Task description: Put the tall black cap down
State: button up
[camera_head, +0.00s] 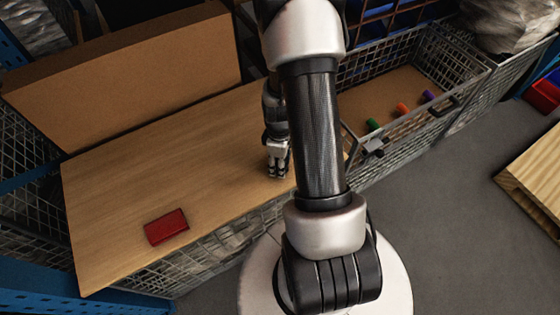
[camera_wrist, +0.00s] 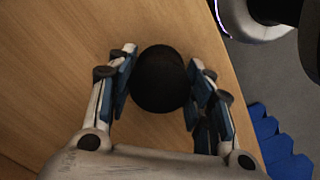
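The tall black cap (camera_wrist: 160,80) shows end-on as a dark round shape in the wrist view, between the two fingers of my gripper (camera_wrist: 161,85). The fingers close in on both sides of the cap and appear to touch it. In the head view my gripper (camera_head: 277,172) points down at the right part of the wooden table top (camera_head: 150,190), near its front edge. The cap is hard to make out there among the fingers. Whether its lower end touches the wood cannot be told.
A red box (camera_head: 166,227) lies near the table's front left. A cardboard panel (camera_head: 130,75) stands along the back. A wire basket (camera_head: 440,60) on the right holds green, orange and purple pieces. The middle of the table is clear.

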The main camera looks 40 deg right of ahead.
jog(key=shift+o, duration=1.3)
jog(key=shift+r, duration=0.1)
jog(key=w+a+r+m+t+p, duration=0.1)
jog(key=a+r+p, duration=0.15)
jog(key=r, duration=0.85)
jog(key=w+a+r+p, duration=0.1)
jog(key=a+r+p, duration=0.15)
jog(key=r, duration=0.85)
jog(key=s+a+r+m+t, duration=0.3)
jog(key=s+a+r+m, duration=0.2)
jog(key=s+a+r, duration=0.6)
jog(key=a+r, duration=0.4)
jog(key=r, duration=0.1)
jog(key=shift+s+t, duration=0.3)
jog(key=shift+r, duration=0.1)
